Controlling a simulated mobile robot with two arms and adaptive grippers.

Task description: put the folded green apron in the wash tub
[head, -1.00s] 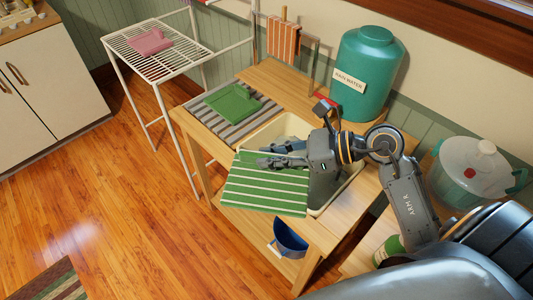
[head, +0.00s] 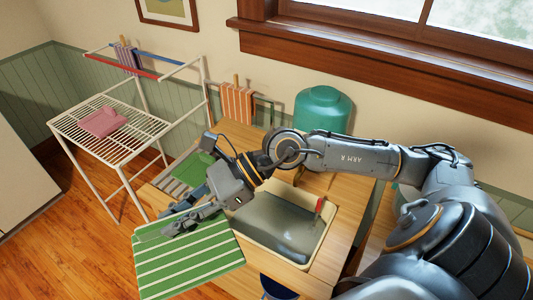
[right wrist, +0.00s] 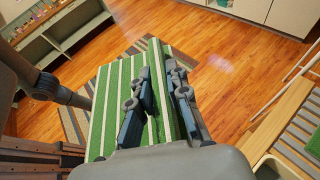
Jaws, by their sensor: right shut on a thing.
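My right gripper (head: 180,222) is shut on a folded green cloth with white stripes (head: 190,262), gripping it near its upper edge. The cloth hangs out flat, left of and in front of the wash tub. In the right wrist view the striped cloth (right wrist: 112,100) lies between and beyond the fingers (right wrist: 158,88), with floor below it. The wash tub (head: 322,236) is a cream-rimmed basin set in the wooden bench, with greyish water in it. A plain green folded cloth (head: 195,167) lies on the bench, partly hidden by my right arm. My left gripper is not in view.
A red-handled thing (head: 319,206) stands at the tub's right side. A green water tank (head: 322,108) is behind my arm. A white drying rack (head: 75,138) with a pink cloth (head: 102,122) stands left.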

